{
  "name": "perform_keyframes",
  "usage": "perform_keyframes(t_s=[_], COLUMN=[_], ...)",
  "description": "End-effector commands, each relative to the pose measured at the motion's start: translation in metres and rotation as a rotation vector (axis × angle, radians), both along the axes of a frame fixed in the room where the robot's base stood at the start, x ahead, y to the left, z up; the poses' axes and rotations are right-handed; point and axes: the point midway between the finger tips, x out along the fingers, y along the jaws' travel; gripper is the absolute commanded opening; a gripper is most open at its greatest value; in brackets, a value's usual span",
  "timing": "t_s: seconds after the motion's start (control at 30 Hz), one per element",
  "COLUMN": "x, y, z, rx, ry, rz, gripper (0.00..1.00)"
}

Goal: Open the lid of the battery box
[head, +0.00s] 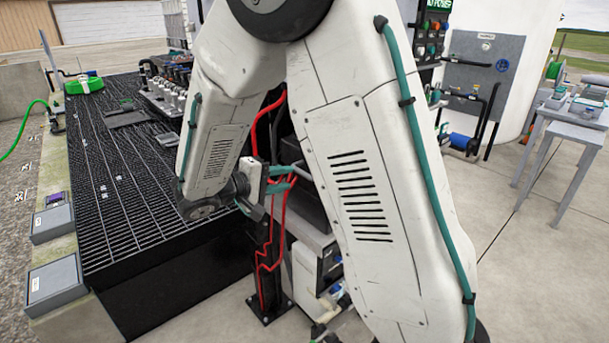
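A dark box (311,208), which looks like the battery box, stands behind my arm on a grey stand. Red cables run beside it and down a black post. My arm link covers its right part, and I cannot make out its lid clearly. My gripper (285,178) is at the box's left side, pointing right, with its teal-marked fingers apart. I see nothing held between them. Whether the fingers touch the box cannot be told, as the tips are partly hidden.
A black grating platform (120,215) with valves and fittings (165,95) lies to the left. A black post (267,255) with red cables stands below my gripper. A white tank (515,60) and a grey table (575,125) stand at right. Concrete floor (540,270) at right is clear.

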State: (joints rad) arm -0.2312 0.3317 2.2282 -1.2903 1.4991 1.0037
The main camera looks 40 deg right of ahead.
Motion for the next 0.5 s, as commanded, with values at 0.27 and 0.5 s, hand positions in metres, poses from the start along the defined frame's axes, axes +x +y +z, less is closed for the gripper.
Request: perform_keyframes(t_s=[0.27, 0.5], x=[0.001, 0.002], y=[-0.039, -0.068], z=[-0.009, -0.015], rx=[-0.003, -0.002], ry=[0.001, 0.000], rz=[-0.003, -0.001], gripper=[0.30, 0.30])
